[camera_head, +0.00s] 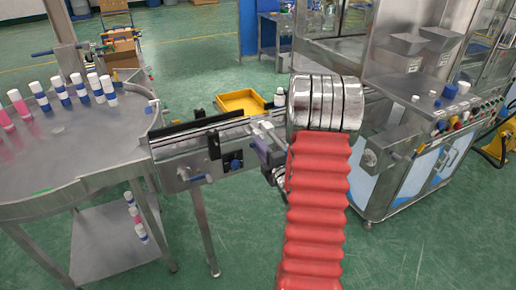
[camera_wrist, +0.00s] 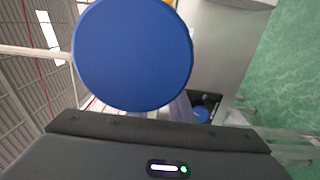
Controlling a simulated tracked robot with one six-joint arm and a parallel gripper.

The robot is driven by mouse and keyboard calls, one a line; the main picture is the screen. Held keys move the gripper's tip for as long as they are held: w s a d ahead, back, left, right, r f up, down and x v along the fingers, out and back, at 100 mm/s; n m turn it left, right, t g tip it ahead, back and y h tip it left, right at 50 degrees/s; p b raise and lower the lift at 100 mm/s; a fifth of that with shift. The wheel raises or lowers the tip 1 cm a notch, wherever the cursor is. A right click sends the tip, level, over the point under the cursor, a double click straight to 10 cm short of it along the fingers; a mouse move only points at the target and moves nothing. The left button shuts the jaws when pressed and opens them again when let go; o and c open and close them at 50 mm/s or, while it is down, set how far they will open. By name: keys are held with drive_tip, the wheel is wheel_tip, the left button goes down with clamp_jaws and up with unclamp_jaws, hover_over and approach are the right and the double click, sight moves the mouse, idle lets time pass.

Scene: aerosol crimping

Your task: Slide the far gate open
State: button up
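A large round blue face (camera_wrist: 133,54), like a knob end, fills the upper left of the wrist view, close in front of my gripper (camera_wrist: 150,128). Whether it belongs to the far gate I cannot tell. My gripper shows there only as a dark body along the bottom; its fingers are not distinguishable. A greyish-purple plate (camera_head: 262,151) stands across the conveyor rail (camera_head: 180,148) in the head view, partly hidden beside my arm; it may be a gate. A black upright plate (camera_head: 214,144) stands further left on the rail, with a blue knob (camera_head: 236,164) near it.
A round steel table (camera_head: 95,150) with several blue-and-white cans stands at the left. A yellow tray (camera_head: 241,101) lies behind the rail. The steel machine (camera_head: 405,165) with a button panel stands right of my arm. Green floor is open in front.

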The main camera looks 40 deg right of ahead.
clamp_jaws()
